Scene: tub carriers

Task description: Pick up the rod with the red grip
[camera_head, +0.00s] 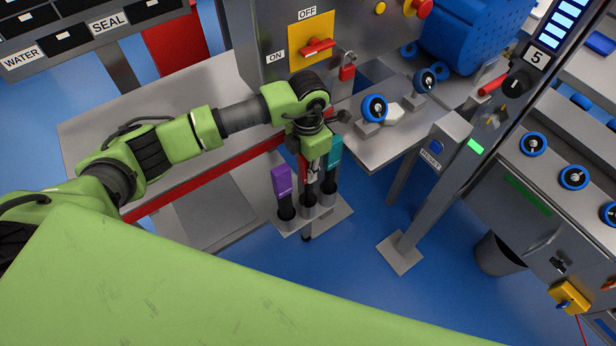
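The rod with the red grip (303,170) stands between two other rods in a grey holder (325,219). Only a narrow strip of its red grip shows, because my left gripper (313,178) is right in front of it and hides most of it. The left gripper points down at the red grip. Whether its fingers are around the grip, and whether they are open or shut, I cannot tell. A rod with a purple grip (282,181) is just left and a rod with a teal grip (335,150) just right. My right gripper is not in view.
A grey bench with a red edge (217,164) lies behind and left of the holder. A lever panel (313,36) stands behind. At right are a grey reset post (427,190), a bin (500,254) and a console (525,206). Blue floor is clear in front.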

